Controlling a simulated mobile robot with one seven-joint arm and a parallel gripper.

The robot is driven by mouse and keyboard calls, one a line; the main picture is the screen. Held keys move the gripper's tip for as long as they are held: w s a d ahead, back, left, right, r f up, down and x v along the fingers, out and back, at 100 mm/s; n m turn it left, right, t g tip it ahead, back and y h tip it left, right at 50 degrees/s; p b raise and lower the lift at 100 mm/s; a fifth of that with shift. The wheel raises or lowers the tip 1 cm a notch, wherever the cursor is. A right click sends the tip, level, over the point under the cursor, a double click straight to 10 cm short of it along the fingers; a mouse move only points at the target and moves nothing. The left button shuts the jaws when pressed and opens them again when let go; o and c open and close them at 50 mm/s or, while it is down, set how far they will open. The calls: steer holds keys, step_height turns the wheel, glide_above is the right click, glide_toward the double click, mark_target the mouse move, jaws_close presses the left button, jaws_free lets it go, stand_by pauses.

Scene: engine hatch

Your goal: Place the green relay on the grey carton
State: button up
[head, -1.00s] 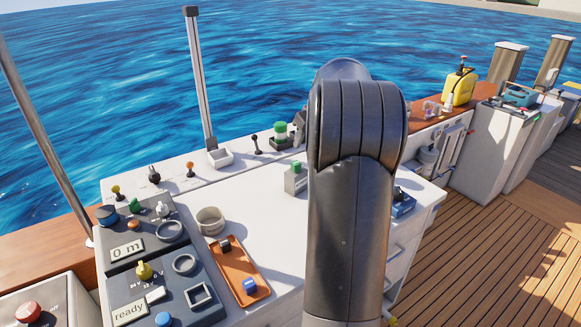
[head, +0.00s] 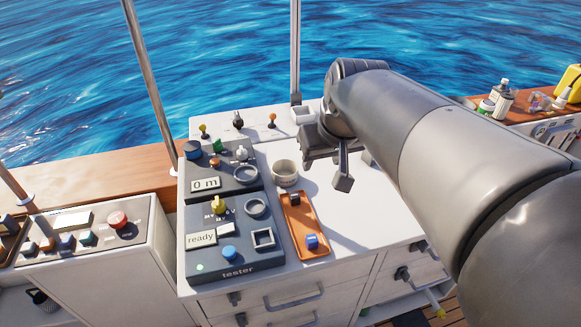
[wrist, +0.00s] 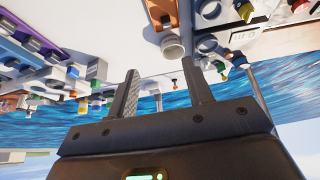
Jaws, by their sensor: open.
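My gripper (head: 342,178) hangs over the white counter to the right of the round cup. In the wrist view, which is upside down, its two fingers (wrist: 160,68) are spread with nothing between them. A light grey block (wrist: 97,68), which looks like the grey carton, stands on the counter to the left of the fingers. A small green piece (wrist: 95,85), probably the green relay, seems to sit on its upper end, apart from my gripper. In the head view my arm hides most of this block.
An orange tray (head: 294,217) holds a dark part (head: 295,198) and a blue part (head: 312,241). A grey cup (head: 286,174) stands behind it. The tester panel (head: 235,262) lies to the left. Bottles (head: 502,98) stand at far right. Bare counter lies right of the tray.

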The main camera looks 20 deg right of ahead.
steer(key=s+a+f, duration=0.2)
steer(key=s, duration=0.3)
steer(key=s+a+f, duration=0.2)
steer(key=s, duration=0.2)
steer(key=shift+s+a+f, duration=0.25)
steer(key=shift+s+f, duration=0.05)
steer(key=shift+s, duration=0.05)
stand_by(0.7)
